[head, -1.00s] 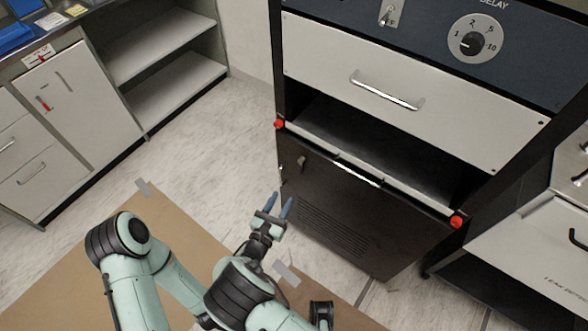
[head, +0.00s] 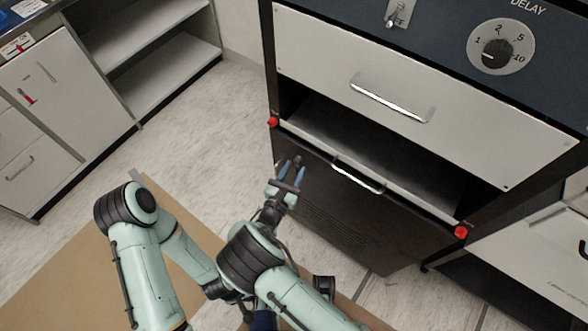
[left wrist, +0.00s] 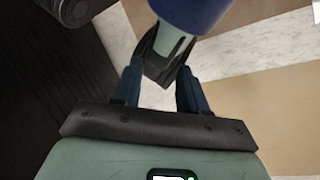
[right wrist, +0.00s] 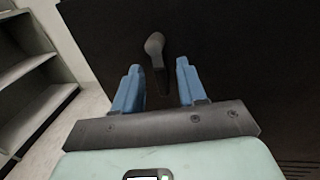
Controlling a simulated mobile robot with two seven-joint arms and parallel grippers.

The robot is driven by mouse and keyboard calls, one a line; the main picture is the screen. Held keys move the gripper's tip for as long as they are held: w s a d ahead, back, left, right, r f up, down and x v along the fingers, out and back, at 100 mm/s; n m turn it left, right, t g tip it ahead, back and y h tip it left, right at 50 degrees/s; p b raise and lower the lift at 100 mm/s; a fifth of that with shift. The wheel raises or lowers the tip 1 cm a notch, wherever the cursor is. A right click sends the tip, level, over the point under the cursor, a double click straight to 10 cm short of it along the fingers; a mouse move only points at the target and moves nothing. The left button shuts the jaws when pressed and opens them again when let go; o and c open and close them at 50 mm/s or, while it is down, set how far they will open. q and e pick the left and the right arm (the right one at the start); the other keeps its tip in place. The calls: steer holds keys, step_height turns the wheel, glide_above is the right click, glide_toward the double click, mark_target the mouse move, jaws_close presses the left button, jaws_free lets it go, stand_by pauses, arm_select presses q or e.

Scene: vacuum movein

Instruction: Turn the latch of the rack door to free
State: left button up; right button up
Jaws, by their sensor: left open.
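The black rack door (head: 345,215) is the lower front panel of the rack. Its small grey latch (right wrist: 155,48) shows in the right wrist view, its rounded end up and its narrow part running down between my fingers. My right gripper (head: 290,164) is open at the upper left of the door, with its blue fingers either side of the latch; they also show in the right wrist view (right wrist: 158,75). I see a gap on each side and cannot tell if a finger touches. My left gripper (left wrist: 155,82) is open in the left wrist view, above the floor beside a dark surface.
Above the door are an open shelf slot (head: 370,150), a white drawer (head: 410,100) and red knobs (head: 273,122) at the slot's sides. The door has a metal handle (head: 358,176) along its top. White cabinets (head: 60,100) stand left; pale floor (head: 200,125) between is clear.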

mark_target(308, 162)
jaws_close()
arm_select(q)
steer(key=shift+r, duration=0.15)
arm_select(e)
steer(key=n+p, duration=0.3)
steer(key=shift+s+d+r+g, duration=0.2)
steer(key=shift+d+r+g, duration=0.05)
steer(key=shift+d+g, duration=0.1)
steer(key=n+p, duration=0.2)
steer(key=n+g+p, duration=0.1)
steer(key=n+p, duration=0.1)
steer(key=shift+s+d+r, duration=0.25)
steer(key=shift+d+r, duration=0.1)
steer(key=shift+r, duration=0.05)
steer(key=n+p, duration=0.2)
steer(key=n, duration=0.1)
steer(key=r+n+g+p, duration=0.1)
steer(key=shift+s+d+r+n+h+p, duration=0.1)
steer(key=shift+s+d+n+h+p, duration=0.05)
steer(key=shift+d+n+h+p, duration=0.2)
arm_select(q)
step_height(308, 162, up, 12)
steer(key=p, duration=0.2)
steer(key=shift+w+r+g+p, duration=0.15)
steer(key=shift+w+g+p, duration=0.15)
steer(key=shift+w, duration=0.1)
arm_select(e)
steer(key=n, duration=0.2)
steer(key=r+n+g+h, duration=0.1)
steer(key=n, duration=0.1)
